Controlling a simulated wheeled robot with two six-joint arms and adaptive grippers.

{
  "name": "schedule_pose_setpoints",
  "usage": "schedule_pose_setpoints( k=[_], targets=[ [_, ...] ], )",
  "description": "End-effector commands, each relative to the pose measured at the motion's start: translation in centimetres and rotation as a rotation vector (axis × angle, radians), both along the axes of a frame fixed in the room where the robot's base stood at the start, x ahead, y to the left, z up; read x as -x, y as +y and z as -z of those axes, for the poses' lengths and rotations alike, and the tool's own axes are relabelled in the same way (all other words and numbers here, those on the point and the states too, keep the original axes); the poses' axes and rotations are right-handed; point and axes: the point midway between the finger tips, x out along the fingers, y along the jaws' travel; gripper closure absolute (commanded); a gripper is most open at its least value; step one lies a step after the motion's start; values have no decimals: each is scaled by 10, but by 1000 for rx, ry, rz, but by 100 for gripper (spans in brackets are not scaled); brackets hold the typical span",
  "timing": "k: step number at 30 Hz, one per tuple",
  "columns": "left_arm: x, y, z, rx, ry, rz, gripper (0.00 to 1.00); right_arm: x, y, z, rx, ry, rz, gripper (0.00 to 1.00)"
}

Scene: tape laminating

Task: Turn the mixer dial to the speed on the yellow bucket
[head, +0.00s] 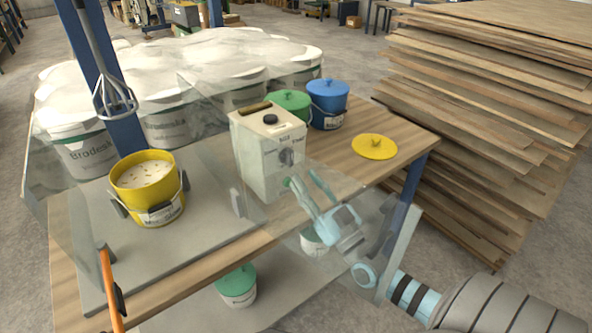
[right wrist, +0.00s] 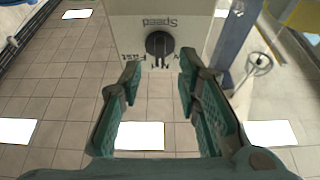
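The mixer's pale control box (head: 262,155) stands on the table, with a dark round dial (head: 287,157) on its front. In the right wrist view the dial (right wrist: 159,44) appears upside down, near the words "Speed" and "Fast". My right gripper (head: 303,181) is in front of the box, just below the dial. It is open and empty, its fingertips (right wrist: 159,66) apart and lined up around the dial's middle. The yellow bucket (head: 140,197) stands at left under the whisk (head: 114,98); its label (head: 162,214) is too small to read. My left gripper is not in view.
Clear guard panels partly surround the mixer, with an orange bar (head: 109,283) at front left. Green (head: 290,103) and blue (head: 328,104) buckets and a yellow lid (head: 375,146) sit on the table (head: 405,130). Stacked boards (head: 490,110) stand right.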

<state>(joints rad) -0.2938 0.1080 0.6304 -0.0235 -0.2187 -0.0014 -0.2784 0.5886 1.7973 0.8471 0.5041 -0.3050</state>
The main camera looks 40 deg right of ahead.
Motion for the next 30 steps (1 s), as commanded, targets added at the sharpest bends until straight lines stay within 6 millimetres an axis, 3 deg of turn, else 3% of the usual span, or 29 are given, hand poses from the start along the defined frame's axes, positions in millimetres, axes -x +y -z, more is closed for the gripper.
schedule_pose_setpoints(
  k=[3,6,17,24,30],
  targets=[
    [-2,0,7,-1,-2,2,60,-26,-1,-10,-1,-3,1,69],
    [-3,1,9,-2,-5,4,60,-40,-1,-14,-1,-1,2,69],
    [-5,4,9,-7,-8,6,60,-49,-1,-19,0,2,1,69],
    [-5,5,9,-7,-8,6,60,-49,-1,-19,0,2,1,100],
    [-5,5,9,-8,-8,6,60,-49,-1,-19,0,1,1,100]
  ],
)
